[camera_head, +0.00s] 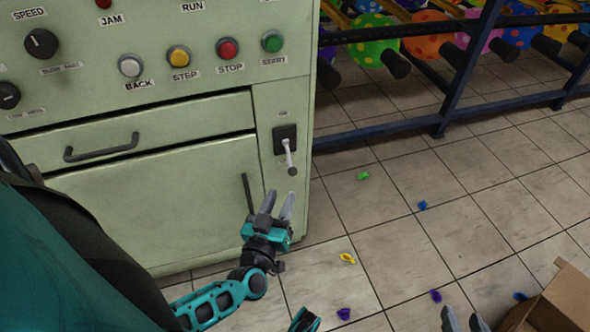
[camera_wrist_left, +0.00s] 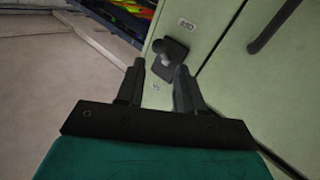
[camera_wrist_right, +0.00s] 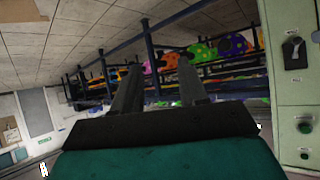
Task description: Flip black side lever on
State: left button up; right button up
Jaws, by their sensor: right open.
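The side lever has a black square plate (camera_head: 284,133) and a pale grey handle (camera_head: 290,158) that hangs downward in the head view. It sits on the right part of the green machine's front. In the left wrist view the lever (camera_wrist_left: 168,49) is just beyond my fingertips. It also shows at the right of the right wrist view (camera_wrist_right: 293,50). My left gripper (camera_head: 278,202) is open and empty, below the lever and apart from it, fingers pointing up toward it. My right gripper (camera_head: 463,319) is open and empty at the bottom right, far from the lever.
The green machine (camera_head: 150,200) carries buttons, knobs and a drawer handle (camera_head: 100,146). Several small balloons lie on the tiled floor, such as a yellow one (camera_head: 347,258). A cardboard box (camera_head: 560,303) stands bottom right.

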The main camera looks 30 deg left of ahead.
aim_at(292, 173)
pick_arm(q)
jog(key=b+x, duration=0.2)
jog(key=x, duration=0.7)
jog(key=shift+w, duration=0.45)
jog(key=shift+b+x, duration=0.45)
jog(key=shift+x, duration=0.35)
jog(key=shift+a, duration=0.1)
pick_arm(e)
jog(key=shift+a+f, duration=0.55)
jog(key=shift+f, duration=0.25)
jog(key=shift+w, duration=0.1)
pick_arm(q)
grip_shut()
pick_arm(e)
jog(key=shift+d, duration=0.15)
